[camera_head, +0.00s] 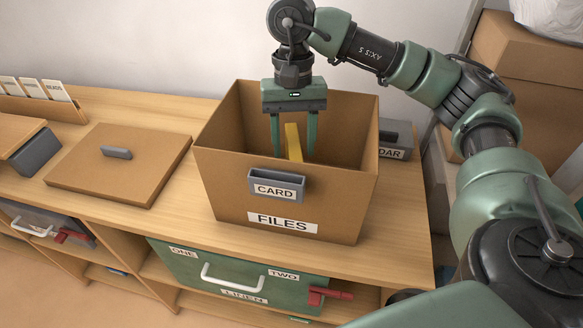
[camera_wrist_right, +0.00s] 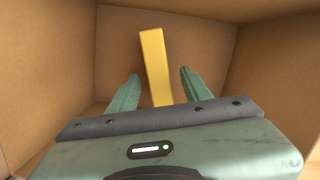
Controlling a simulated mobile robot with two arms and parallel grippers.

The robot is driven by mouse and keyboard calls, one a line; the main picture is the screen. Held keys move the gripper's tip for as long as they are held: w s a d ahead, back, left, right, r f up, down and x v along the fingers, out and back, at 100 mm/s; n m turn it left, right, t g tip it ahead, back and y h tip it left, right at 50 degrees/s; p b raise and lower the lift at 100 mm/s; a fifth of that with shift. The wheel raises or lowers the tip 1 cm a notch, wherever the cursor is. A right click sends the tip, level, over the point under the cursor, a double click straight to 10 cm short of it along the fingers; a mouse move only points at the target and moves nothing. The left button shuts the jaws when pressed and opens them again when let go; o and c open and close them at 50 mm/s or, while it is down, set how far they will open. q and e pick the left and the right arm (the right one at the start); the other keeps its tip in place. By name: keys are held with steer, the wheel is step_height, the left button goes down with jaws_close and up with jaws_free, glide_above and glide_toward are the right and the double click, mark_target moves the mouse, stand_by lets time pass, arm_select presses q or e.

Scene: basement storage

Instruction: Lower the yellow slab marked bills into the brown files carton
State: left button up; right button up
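The brown files carton (camera_head: 228,198) stands open on the wooden bench top, with FILES and CARD labels on its front. The yellow slab (camera_head: 293,142) is inside it, its lower part hidden by the front wall in the head view. In the right wrist view the slab (camera_wrist_right: 155,65) leans slightly, and its marking is not visible. My right gripper (camera_head: 293,150) reaches down into the carton, fingers open on either side of the slab. The wrist view shows gaps between the slab and both fingers (camera_wrist_right: 160,85). My left gripper is out of view.
A brown lid (camera_head: 120,170) with a grey handle lies left of the carton. A grey labelled box (camera_head: 396,138) stands close behind its right side. A green LINEN case (camera_head: 235,280) sits on the shelf below. Stacked cartons (camera_head: 530,60) stand at the right.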

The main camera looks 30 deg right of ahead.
step_height(320, 180, up, 29)
steer(key=p, duration=2.4)
steer(key=shift+r, duration=0.15)
